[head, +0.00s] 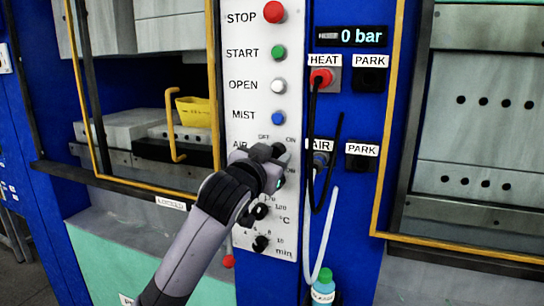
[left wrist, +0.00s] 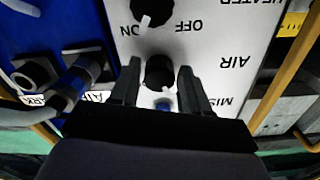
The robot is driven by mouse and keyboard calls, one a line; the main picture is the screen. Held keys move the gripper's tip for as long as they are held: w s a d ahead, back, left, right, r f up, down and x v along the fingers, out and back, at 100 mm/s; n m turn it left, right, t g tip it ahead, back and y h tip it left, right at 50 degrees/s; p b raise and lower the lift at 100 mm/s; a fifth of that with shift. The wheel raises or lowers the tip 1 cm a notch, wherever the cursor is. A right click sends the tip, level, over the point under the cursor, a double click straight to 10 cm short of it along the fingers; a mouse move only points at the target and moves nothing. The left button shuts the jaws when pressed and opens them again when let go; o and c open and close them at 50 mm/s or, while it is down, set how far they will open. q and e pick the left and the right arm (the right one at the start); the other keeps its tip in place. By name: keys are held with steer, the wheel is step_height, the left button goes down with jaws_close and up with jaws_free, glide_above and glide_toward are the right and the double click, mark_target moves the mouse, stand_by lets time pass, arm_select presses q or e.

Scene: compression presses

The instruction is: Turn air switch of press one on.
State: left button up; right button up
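The air switch is a black round knob (head: 279,149) on the white control panel (head: 240,60) of a blue press, beside the AIR label and below small OFF and ON marks. In the left wrist view, which is upside down, the air knob (left wrist: 159,71) sits between the two fingers of my left gripper (left wrist: 161,88). A small gap seems to show on each side, so the fingers look open around it. Its white pointer slants toward the lower right, the OFF side. In the head view my left gripper (head: 268,156) covers part of the panel. My right gripper is not in view.
Above are the red STOP (head: 273,12), green START (head: 278,52), white OPEN (head: 278,86) and blue MIST (head: 278,118) buttons. Below are dial knobs (head: 260,243). Hoses (head: 329,225) hang to the right. Yellow door frames (head: 392,120) flank the panel. The display (head: 351,37) reads 0 bar.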

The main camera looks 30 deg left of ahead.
arm_select(q)
steer(key=c, duration=0.6)
steer(key=shift+c, duration=0.2)
steer(key=shift+m, duration=0.4)
steer(key=m, duration=1.1)
steer(key=shift+a+r, duration=0.1)
steer(key=shift+m, duration=0.3)
steer(key=o, duration=1)
steer(key=shift+o, duration=0.2)
